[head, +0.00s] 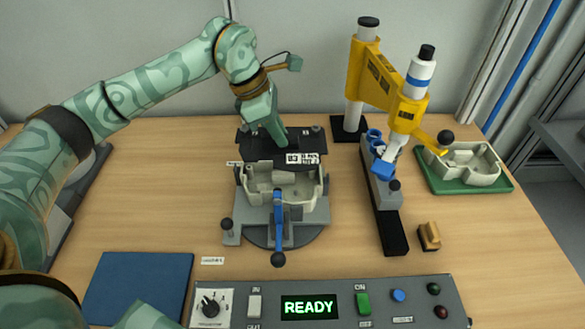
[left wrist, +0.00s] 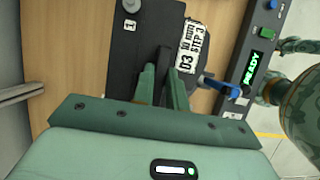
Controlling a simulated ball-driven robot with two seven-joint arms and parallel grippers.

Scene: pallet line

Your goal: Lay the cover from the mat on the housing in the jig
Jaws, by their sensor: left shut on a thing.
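The black cover (head: 262,151) is in my left gripper (head: 279,140). The fingers are shut on its raised dark rib (left wrist: 163,62), as the left wrist view shows. The cover is at the rear of the pale grey housing (head: 283,181), whose open cavity still shows. Its outline merges with other dark parts there, and I cannot tell whether it touches the housing. The housing sits in the grey jig (head: 312,213), with a blue lever (head: 279,215) at its front. The blue mat (head: 138,288) at the front left is bare. My right gripper is not in view.
A yellow press-like arm (head: 385,80) stands right of the jig. Another pale housing (head: 465,160) lies on a green tray (head: 470,187) at the right. A control panel (head: 335,290) reading READY spans the front. The wood between mat and jig is mostly clear.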

